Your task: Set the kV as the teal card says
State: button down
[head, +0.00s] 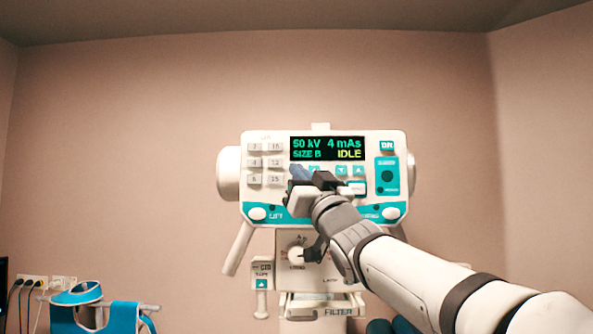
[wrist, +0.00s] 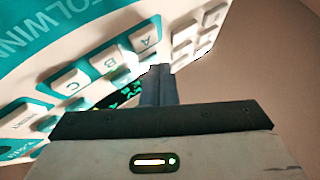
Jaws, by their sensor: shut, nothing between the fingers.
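The console (head: 272,137) has a dark display (head: 328,148) reading 50 kV, 4 mAs, SIZE B, IDLE. Below the display are small teal arrow buttons (head: 358,170). My gripper (head: 299,173) is in front of the panel just below the display's left part and hides some buttons there. In the wrist view its fingers (wrist: 157,84) are together and empty, close to the button marked A (wrist: 145,38). I cannot tell whether they touch the panel. No teal card with a readable kV value can be made out.
White number keys (head: 254,162) are left of the display. A teal panel with a dark round part (head: 387,175) is at the right. Keys B (wrist: 110,60) and C (wrist: 70,81) are beside A. A round knob (head: 297,255) sits below the console. Teal items (head: 78,295) hang at lower left.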

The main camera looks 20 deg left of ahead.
jog(key=shift+s, duration=0.15)
jog(key=shift+s+d+b, duration=0.2)
jog(key=shift+s+b, duration=0.35)
jog(key=shift+s, duration=0.1)
jog(key=s+b, duration=0.1)
jog(key=s, duration=0.1)
jog(key=s+d+b, duration=0.1)
jog(key=s, duration=0.2)
jog(key=shift+d+b, duration=0.1)
jog(key=shift+b, duration=0.25)
jog(key=shift+w, duration=0.1)
dwell(0.7)
